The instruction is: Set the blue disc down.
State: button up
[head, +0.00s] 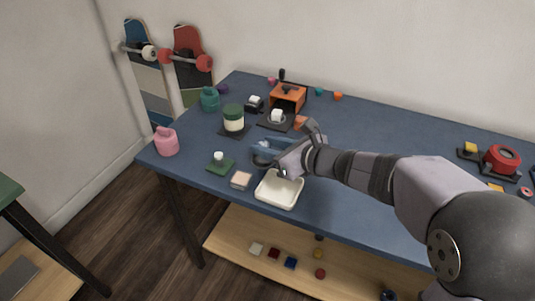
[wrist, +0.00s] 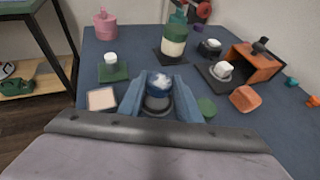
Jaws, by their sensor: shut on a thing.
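The blue disc (wrist: 158,84) is between the two fingers of my gripper (wrist: 160,97) in the wrist view. Its top has a bright white glint. My gripper is shut on it. A dark round base or ring (wrist: 156,106) shows just below the disc; whether they touch I cannot tell. In the head view my gripper (head: 268,150) is low over the blue table, just behind the cream tray. The disc cannot be made out clearly there.
The cream tray (head: 279,203) lies near the front edge. A pale pink-topped block (head: 241,180) and a green pad with a white knob (head: 220,165) are left of it. A green-lidded jar (head: 233,119) and an orange open box (head: 287,96) stand behind. The table's right middle is clear.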

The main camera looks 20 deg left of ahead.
aim_at(267, 164)
notch_tip(267, 164, down, 2)
jog(key=shift+f+b, duration=0.55)
jog(key=shift+b, duration=0.45)
jog(key=o, duration=1.1)
jog(key=shift+s+f, duration=0.1)
jog(key=shift+f, duration=0.05)
jog(key=shift+s, duration=0.1)
